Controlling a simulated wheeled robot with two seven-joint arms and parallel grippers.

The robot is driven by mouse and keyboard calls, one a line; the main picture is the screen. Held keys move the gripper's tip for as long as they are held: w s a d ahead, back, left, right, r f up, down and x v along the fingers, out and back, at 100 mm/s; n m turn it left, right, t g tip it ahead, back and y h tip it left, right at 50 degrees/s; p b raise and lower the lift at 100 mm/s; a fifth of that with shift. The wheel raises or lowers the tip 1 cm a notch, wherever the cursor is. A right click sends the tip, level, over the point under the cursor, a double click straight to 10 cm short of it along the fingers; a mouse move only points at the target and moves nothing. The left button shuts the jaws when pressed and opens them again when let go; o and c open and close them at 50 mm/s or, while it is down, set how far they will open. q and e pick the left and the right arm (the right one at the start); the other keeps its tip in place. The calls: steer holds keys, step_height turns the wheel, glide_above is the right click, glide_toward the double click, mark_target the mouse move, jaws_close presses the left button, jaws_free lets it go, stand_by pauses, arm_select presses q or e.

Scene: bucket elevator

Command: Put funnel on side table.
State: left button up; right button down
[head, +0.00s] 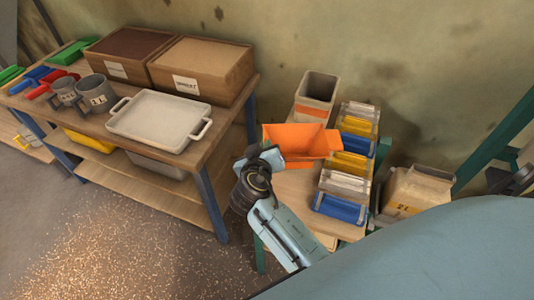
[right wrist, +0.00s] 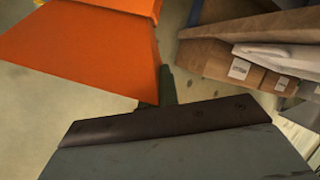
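The orange funnel (head: 300,142) is over the back left part of a small wooden side table (head: 292,186) in the head view. My right gripper (head: 268,142) is at the funnel's left edge and appears shut on it; its fingertips are mostly hidden. In the right wrist view the funnel (right wrist: 85,50) fills the upper left, with a dark finger (right wrist: 167,88) against its edge. I cannot tell whether the funnel touches the table. My left gripper is not in view.
Clear, yellow and blue elevator buckets (head: 345,165) line the side table's right side. A tall bin (head: 316,92) stands behind the funnel. A workbench at left holds a white tray (head: 160,118), mugs (head: 97,92) and boxes (head: 200,65). An open carton (head: 415,190) is at right.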

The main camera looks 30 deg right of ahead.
steer(key=shift+f, duration=1.7)
steer(key=shift+f+b, duration=0.1)
steer(key=shift+b, duration=0.25)
steer(key=c, duration=1.7)
jaws_free()
steer(key=v, duration=1.2)
